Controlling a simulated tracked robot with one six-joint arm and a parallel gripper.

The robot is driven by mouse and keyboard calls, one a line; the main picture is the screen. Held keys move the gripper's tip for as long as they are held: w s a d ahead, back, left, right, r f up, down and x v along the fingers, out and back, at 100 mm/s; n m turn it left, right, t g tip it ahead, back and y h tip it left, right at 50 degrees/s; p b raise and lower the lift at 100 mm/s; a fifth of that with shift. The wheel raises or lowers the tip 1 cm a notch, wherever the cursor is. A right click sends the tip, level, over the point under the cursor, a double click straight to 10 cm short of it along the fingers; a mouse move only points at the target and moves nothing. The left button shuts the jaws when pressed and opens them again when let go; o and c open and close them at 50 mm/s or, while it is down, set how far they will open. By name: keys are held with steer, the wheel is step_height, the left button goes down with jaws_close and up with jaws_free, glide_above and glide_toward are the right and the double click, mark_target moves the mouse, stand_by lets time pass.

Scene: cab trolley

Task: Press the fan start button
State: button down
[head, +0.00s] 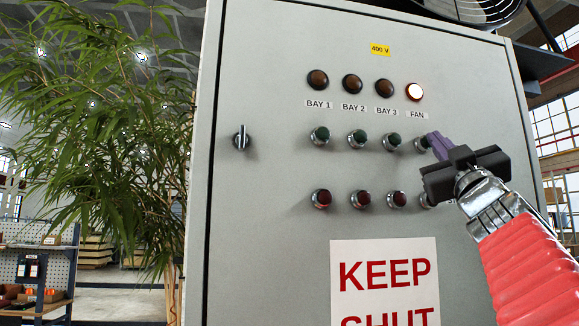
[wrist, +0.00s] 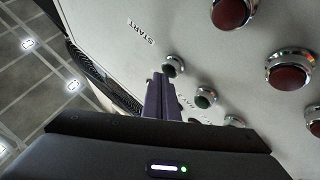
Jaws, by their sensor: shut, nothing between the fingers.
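The grey cabinet door (head: 270,110) carries a row of green buttons and a row of red ones under a row of lamps. The lamp over the FAN label (head: 414,92) glows bright; the BAY lamps are dark. The fan start button (head: 420,144) is the green one at the right end, partly covered by my gripper. My gripper (head: 431,138) is shut and empty, its purple fingertips at this button. In the wrist view the fingertips (wrist: 160,76) are beside the green button (wrist: 174,67) near the START label (wrist: 142,31). I cannot tell whether they touch it.
A green BAY 3 button (head: 391,141) is just left of the fan one. Red buttons (head: 397,199) lie below, the rightmost partly behind my gripper. A key-like latch (head: 241,138) sits at the door's left. A leafy plant (head: 110,110) stands left; a fan guard (head: 470,8) is on top.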

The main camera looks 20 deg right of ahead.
stand_by(0.5)
steer(key=shift+s+a, duration=0.15)
steer(key=shift+s, duration=0.6)
steer(key=shift+s, duration=0.1)
steer(key=s, duration=0.2)
steer(key=s+a, duration=0.1)
steer(key=s, duration=0.1)
steer(key=shift+s, duration=0.35)
stand_by(0.7)
steer(key=shift+a, duration=0.1)
